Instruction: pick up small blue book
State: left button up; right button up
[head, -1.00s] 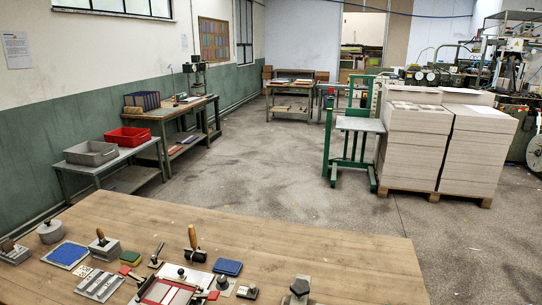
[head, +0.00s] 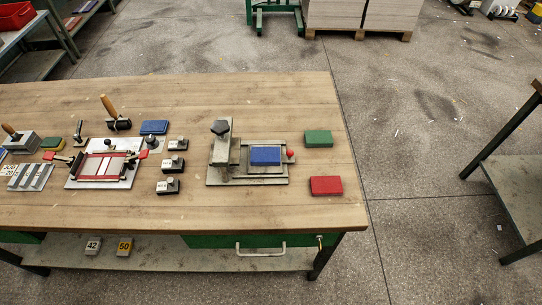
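A small blue book (head: 265,156) lies flat on the grey metal bed of a small press (head: 219,150), right of the press's upright and dark knob. A red-knobbed handle (head: 290,154) is close to its right side. A green book (head: 318,138) and a red book (head: 326,185) of similar size lie on the bare wood to the right. Another flat blue item (head: 153,127), perhaps an ink pad, lies further left. Neither of my grippers is in view.
The wooden workbench (head: 240,107) also holds a red-framed fixture (head: 105,165), several small dark-topped blocks and hand tools on its left half. Its back strip and right end are mostly clear. A drawer handle (head: 260,250) sticks out in front. Another table (head: 515,185) stands at the right.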

aim_at(260, 156)
jog(key=l+u, duration=0.15)
jog(key=l, duration=0.65)
jog(key=k+l+u, duration=0.1)
jog(key=l, duration=0.7)
